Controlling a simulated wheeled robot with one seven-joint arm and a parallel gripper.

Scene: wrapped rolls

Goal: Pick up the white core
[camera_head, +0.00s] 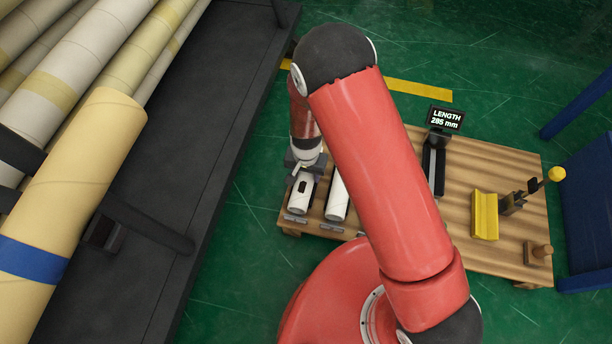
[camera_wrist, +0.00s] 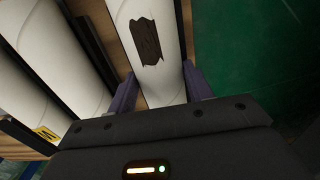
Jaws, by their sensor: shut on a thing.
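A white core (camera_head: 300,195) with a dark, ragged patch lies at the left end of the wooden table. My gripper (camera_head: 303,168) comes down over its far end. In the wrist view the same core (camera_wrist: 165,88) runs between the two fingers of my gripper (camera_wrist: 160,80), which are shut on it, one on each side. The dark patch shows clear of the fingers. I cannot tell whether the core is lifted off its support. A second white core (camera_head: 337,203) lies just to the right in the head view, partly hidden by my arm.
More white cores (camera_wrist: 65,55) lie beside the held one in the wrist view, one near a yellow label (camera_wrist: 46,134). The wooden table (camera_head: 520,165) also bears a yellow V-shaped block (camera_head: 485,215) and a length display (camera_head: 446,118). A dark rack with large rolls (camera_head: 85,150) stands left.

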